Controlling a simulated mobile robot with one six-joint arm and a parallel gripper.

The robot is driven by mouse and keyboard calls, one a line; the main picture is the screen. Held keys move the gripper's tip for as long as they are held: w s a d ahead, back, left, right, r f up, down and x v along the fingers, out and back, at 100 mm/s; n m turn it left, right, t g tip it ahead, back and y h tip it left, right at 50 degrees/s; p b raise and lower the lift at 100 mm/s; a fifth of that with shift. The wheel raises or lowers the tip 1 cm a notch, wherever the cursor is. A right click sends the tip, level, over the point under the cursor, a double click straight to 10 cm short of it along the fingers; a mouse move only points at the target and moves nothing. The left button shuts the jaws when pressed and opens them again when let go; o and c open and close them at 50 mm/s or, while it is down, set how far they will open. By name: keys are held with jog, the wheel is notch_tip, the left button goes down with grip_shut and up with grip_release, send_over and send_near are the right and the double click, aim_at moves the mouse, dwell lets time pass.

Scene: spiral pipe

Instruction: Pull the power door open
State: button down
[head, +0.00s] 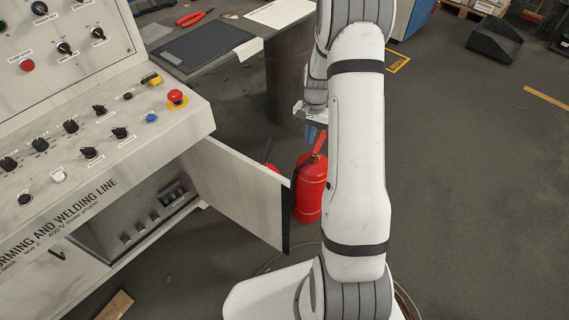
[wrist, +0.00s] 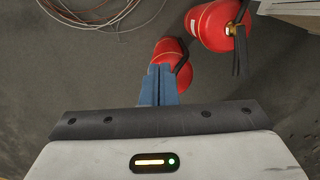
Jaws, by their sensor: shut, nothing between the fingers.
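The power door (head: 238,193) is a pale panel with a dark edge strip, low on the control cabinet. It stands swung outward, and the compartment (head: 150,215) behind it shows dark fittings inside. My gripper (head: 311,134) is beyond the door, above a red fire extinguisher, partly hidden by my arm. Its blue fingers also show in the wrist view (wrist: 159,84), closed together and empty. They are apart from the door in the head view. I cannot clearly make out the door in the wrist view.
A red fire extinguisher (head: 309,190) stands just past the door's free edge; two extinguishers (wrist: 170,52) (wrist: 212,25) show in the wrist view. A table (head: 205,45) with red pliers (head: 194,18) is behind. Cables (wrist: 100,12) lie on the floor.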

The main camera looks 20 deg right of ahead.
jog(key=s+a+r+m+g+y, duration=0.1)
jog(key=s+a+r+m+y, duration=0.15)
jog(key=a+r, duration=0.2)
jog(key=s+a+f+p, duration=0.1)
jog(key=s+a+f, duration=0.4)
jog(key=f, duration=0.4)
jog(key=shift+a+f+n, duration=0.35)
jog(key=shift+a+n, duration=0.1)
jog(key=shift+a, duration=0.25)
jog(key=shift+s, duration=0.1)
